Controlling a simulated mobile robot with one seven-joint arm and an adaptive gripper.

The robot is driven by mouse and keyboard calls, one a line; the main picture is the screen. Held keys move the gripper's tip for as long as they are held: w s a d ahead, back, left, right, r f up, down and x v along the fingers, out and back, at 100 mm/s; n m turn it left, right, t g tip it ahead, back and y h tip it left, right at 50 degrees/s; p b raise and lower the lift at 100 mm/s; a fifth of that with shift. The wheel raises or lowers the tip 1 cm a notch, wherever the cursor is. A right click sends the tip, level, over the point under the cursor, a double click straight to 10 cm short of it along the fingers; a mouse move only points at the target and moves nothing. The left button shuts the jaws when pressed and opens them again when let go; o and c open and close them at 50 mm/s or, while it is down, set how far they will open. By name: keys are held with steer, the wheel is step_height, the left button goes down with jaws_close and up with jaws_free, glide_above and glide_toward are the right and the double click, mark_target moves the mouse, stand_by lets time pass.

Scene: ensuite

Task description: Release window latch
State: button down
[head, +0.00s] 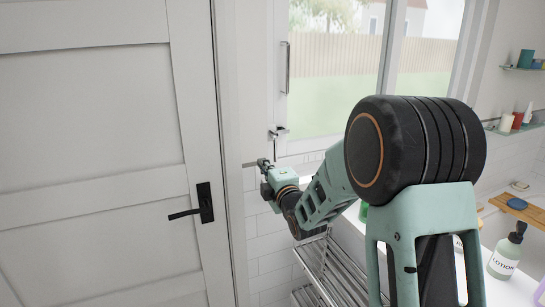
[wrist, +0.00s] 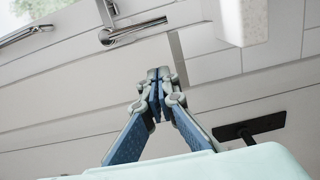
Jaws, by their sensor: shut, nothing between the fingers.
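The window (head: 335,65) is at the upper middle of the head view, with a pale frame. A small metal latch (head: 278,132) sits low on the left of its frame; in the wrist view a metal lever (wrist: 135,30), seemingly this latch, lies at top centre. My gripper (head: 263,163) is just below the latch in the head view. In the wrist view my gripper (wrist: 157,76) is shut and empty, its fingertips together. The tips appear below the lever in that picture, apart from it; the exact depth is unclear.
A white panelled door (head: 90,150) with a black handle (head: 192,205) stands close left of my gripper. A vertical metal bar handle (head: 285,67) is on the window frame. A metal rack (head: 335,270) stands below; a lotion bottle (head: 507,252) is at right.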

steer(key=w, duration=0.2)
steer(key=shift+w+a+r+p, duration=0.1)
steer(key=shift+w+a+p, duration=0.05)
steer(key=shift+w+p, duration=0.25)
steer(key=shift+w+d+p, duration=0.15)
steer(key=shift+w+d, duration=0.15)
steer(key=shift+d, duration=0.25)
steer(key=shift+w+d+p, duration=0.15)
steer(key=shift+w+d, duration=0.15)
steer(key=shift+d, duration=0.2)
steer(key=shift+w+d, duration=0.25)
steer(key=shift+d, duration=0.1)
steer(key=shift+d+f+b, duration=0.1)
steer(key=shift+f+b, duration=0.2)
steer(key=shift+b, duration=0.2)
steer(key=shift+d+n+b, duration=0.1)
steer(key=shift+n+b, duration=0.3)
steer(key=shift+b, duration=0.15)
